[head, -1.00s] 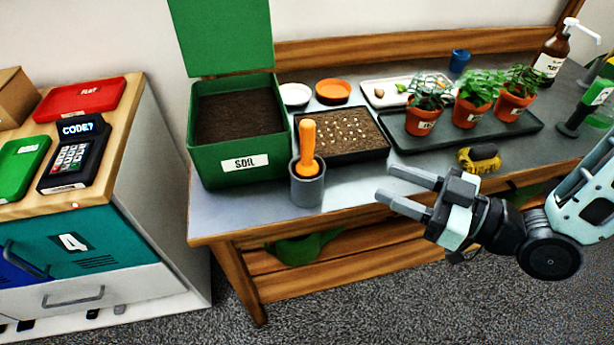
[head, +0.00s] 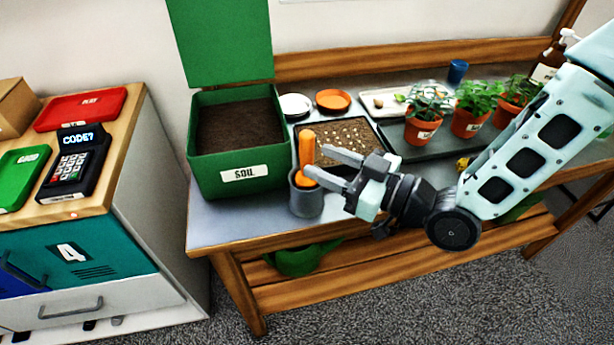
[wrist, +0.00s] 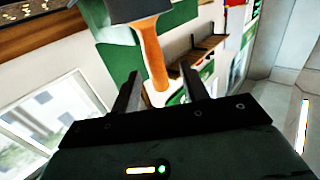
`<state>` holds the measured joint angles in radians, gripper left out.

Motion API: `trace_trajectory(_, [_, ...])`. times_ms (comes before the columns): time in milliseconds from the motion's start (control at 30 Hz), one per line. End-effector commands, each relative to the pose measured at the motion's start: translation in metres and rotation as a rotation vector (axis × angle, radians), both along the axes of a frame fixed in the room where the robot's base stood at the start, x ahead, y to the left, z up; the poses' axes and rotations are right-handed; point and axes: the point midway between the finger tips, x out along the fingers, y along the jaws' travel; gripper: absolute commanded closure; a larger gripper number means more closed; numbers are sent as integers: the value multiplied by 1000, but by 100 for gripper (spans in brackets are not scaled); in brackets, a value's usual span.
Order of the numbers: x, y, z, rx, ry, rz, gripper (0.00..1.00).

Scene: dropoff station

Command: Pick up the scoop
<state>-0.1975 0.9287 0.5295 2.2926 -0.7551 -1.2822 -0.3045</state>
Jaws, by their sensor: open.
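The scoop shows as an upright orange handle (head: 306,148) standing in a dark grey cup (head: 306,204) near the front edge of the bench; its lower part is hidden inside the cup. My gripper (head: 316,162) is open and empty, coming from the right, with its fingertips at the handle. The lower finger overlaps the handle in the head view. In the wrist view the orange handle (wrist: 150,55) appears between the two fingers (wrist: 160,78), with a gap on each side. I cannot tell exactly how deep between them it sits.
A green soil box (head: 202,172) with a raised lid stands left of the cup. A seed tray (head: 375,158) lies behind my gripper. Potted plants (head: 424,130) stand to the right, partly behind my arm. A green watering can (head: 295,262) sits on the lower shelf.

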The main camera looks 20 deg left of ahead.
Motion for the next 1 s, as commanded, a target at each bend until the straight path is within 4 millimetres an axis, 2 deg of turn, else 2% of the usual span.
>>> trace_trajectory(300, [15,40,-2,0,0,1,55])
trace_trajectory(600, [17,45,-3,0,0,-1,55])
trace_trajectory(633, [17,45,-3,0,0,-1,61])
trace_trajectory(767, [17,44,-3,0,0,-1,97])
trace_trajectory(800, [17,44,-3,0,0,-1,100])
trace_trajectory(1000, [17,44,-3,0,0,-1,100])
